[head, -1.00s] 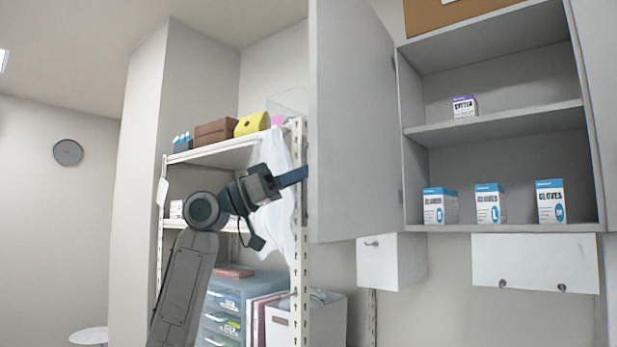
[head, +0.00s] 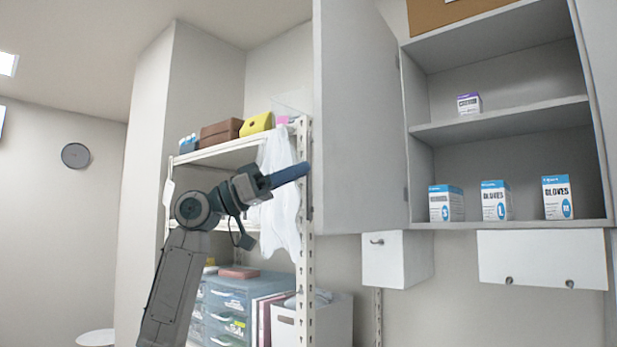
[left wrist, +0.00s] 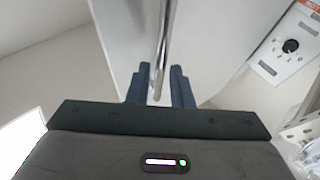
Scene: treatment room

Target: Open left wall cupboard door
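The left wall cupboard door (head: 360,120) stands swung wide open on the left of the cupboard (head: 500,128), whose shelves are exposed. My left gripper (head: 307,168) is at the door's free edge in the head view, its blue fingers pointing right and slightly up. In the left wrist view my left gripper (left wrist: 161,75) has its two fingers apart, with the long metal door handle (left wrist: 162,45) running in line with the gap between them. I see no finger clearly pressing on the handle. The handle is hidden in the head view. My right gripper is out of view.
Glove boxes (head: 496,200) and a small purple-topped box (head: 469,103) stand on the cupboard shelves. A white rack (head: 306,250) with boxes and a hanging plastic bag (head: 280,200) is close behind my left arm. White wall units (head: 540,258) hang below the cupboard.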

